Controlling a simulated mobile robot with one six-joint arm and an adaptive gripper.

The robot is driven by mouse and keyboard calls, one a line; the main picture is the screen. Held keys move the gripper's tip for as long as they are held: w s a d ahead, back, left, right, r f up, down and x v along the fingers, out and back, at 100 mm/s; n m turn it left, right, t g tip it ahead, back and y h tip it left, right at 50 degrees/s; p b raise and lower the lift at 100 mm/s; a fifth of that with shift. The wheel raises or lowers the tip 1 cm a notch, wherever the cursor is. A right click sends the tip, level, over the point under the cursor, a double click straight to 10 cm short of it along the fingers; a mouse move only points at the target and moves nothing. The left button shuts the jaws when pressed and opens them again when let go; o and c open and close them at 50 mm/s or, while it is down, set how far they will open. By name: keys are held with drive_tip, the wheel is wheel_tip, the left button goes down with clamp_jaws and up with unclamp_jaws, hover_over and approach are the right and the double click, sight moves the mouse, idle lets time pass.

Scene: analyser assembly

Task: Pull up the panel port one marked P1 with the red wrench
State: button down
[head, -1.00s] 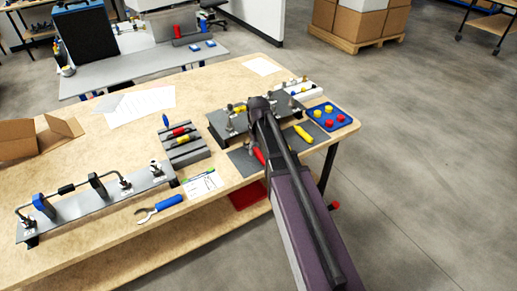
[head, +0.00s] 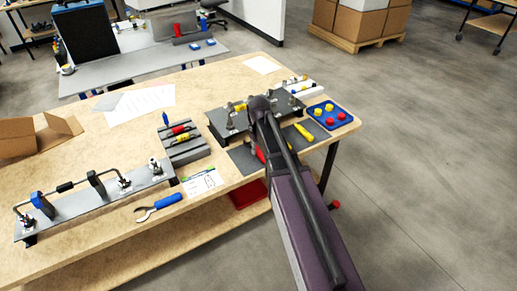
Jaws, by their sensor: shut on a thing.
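The grey panel (head: 217,121) with several upright metal fittings stands at the right part of the bench. Its port marks are too small to read, so I cannot tell which port is P1. My gripper (head: 258,104) is at the panel, mostly covered by my own arm; its jaws are hidden. The red wrench (head: 259,155) shows only as a short piece of red handle beside my arm, at the panel's front edge. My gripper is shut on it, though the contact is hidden. Whether the wrench's head touches a port cannot be seen.
A yellow-handled tool (head: 304,133) lies on a dark mat (head: 243,158). A blue tray (head: 341,124) of red and yellow knobs is at right.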

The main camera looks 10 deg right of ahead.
drive_tip(key=shift+s+d+r+p, duration=0.1)
drive_tip(key=shift+s+r+p, duration=0.15)
drive_tip(key=shift+r+p, duration=0.75)
drive_tip(key=shift+s+d+r+p, duration=0.1)
drive_tip(key=shift+s+r+p, duration=0.1)
drive_tip(key=shift+r+p, duration=0.85)
drive_tip(key=shift+s+d+r+p, duration=0.1)
drive_tip(key=shift+s+r+p, duration=0.15)
drive_tip(key=shift+r+p, duration=0.75)
drive_tip(key=shift+w, duration=0.1)
drive_tip(key=w+d+r+n+p, duration=0.1)
drive_tip(key=w+r+n+p, duration=0.4)
drive_tip(key=n, duration=0.2)
drive_tip(key=shift+d+n, duration=0.3)
drive_tip(key=shift+s, duration=0.1)
